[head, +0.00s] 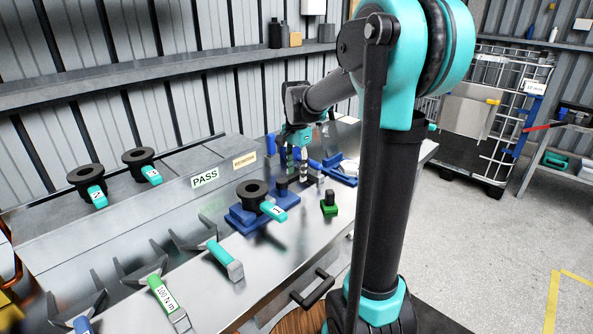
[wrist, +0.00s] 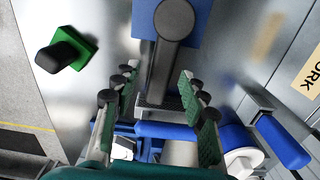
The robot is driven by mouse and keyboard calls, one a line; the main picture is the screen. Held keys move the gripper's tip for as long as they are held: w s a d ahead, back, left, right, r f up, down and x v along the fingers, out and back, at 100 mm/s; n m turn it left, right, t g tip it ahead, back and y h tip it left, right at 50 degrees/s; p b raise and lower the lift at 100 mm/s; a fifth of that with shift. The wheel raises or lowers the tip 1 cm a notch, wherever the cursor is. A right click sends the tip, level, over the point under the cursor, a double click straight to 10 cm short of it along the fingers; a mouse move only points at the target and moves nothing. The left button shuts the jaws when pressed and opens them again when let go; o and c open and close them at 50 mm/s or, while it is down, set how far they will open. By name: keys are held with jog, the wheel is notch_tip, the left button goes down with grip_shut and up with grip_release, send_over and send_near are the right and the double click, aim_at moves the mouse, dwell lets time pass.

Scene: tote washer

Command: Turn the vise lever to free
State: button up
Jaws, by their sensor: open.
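The blue vise (head: 243,222) stands on the steel bench, with a black ring part bearing a teal tag "1" over it. In the wrist view, a dark round post rises from its blue base (wrist: 202,25). A dark grey bar, apparently the vise lever (wrist: 160,75), runs from that post down between my fingers. My gripper (wrist: 156,82) is open, with one green-padded finger on each side of the bar. I cannot tell whether either pad touches it. In the head view my gripper (head: 302,168) is low over the bench behind the vise, and the lever is mostly hidden.
A green block with a black knob (head: 328,206) stands right of the vise. A blue-and-white item (head: 345,170) lies behind my gripper. Handled gauges rest on racks at left, and two tagged rings (head: 87,178) sit on the raised ledge.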

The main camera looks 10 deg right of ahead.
jog(key=shift+c, duration=0.5)
grip_shut()
